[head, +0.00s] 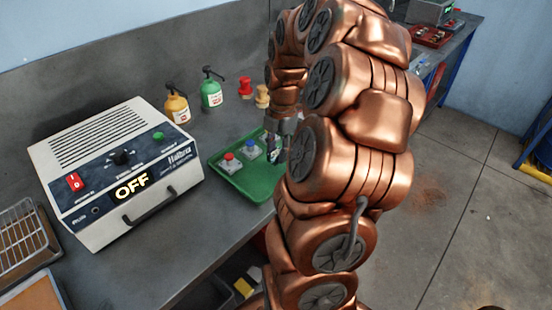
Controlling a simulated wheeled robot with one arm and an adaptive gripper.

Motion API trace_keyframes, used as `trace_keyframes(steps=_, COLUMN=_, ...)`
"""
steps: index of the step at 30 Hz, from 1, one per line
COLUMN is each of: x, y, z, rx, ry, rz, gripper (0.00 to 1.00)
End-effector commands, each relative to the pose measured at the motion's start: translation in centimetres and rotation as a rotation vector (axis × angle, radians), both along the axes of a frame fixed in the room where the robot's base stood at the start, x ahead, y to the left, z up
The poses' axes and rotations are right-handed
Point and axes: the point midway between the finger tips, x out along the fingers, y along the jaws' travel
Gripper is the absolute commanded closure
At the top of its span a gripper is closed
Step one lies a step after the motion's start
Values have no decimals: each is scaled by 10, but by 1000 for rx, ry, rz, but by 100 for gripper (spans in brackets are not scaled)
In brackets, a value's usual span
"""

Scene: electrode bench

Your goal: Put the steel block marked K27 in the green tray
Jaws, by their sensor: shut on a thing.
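The green tray (240,185) lies on the bench, right of the white instrument. Two small grey blocks stand in its left part, one with a red knob (229,157) and one with a blue knob (252,143). My gripper (274,153) points down over the right part of the tray. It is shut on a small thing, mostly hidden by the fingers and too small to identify. I cannot tell whether that thing touches the tray floor. No K27 marking is readable on any block.
The white instrument (110,160) with an OFF display stands at left. An orange bottle (177,108), a green bottle (211,93), a red piece (245,88) and a yellow piece (262,96) stand behind the tray. A wire rack (22,240) lies at far left.

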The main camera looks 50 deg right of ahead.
Motion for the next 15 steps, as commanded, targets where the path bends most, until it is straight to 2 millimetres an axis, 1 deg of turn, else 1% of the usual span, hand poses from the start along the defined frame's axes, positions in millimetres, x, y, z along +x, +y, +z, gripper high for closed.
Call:
trace_keyframes(steps=3, x=1, y=5, z=-1, rx=-1, ry=0, rz=-1, gripper=100)
trace_keyframes(steps=10, x=0, y=5, z=-29, rx=3, ry=6, rz=-1, gripper=100)
trace_keyframes(steps=12, x=0, y=5, z=-34, rx=2, ry=4, rz=-1, gripper=100)
trace_keyframes(steps=15, x=1, y=4, z=-36, rx=0, ry=0, rz=0, gripper=100)
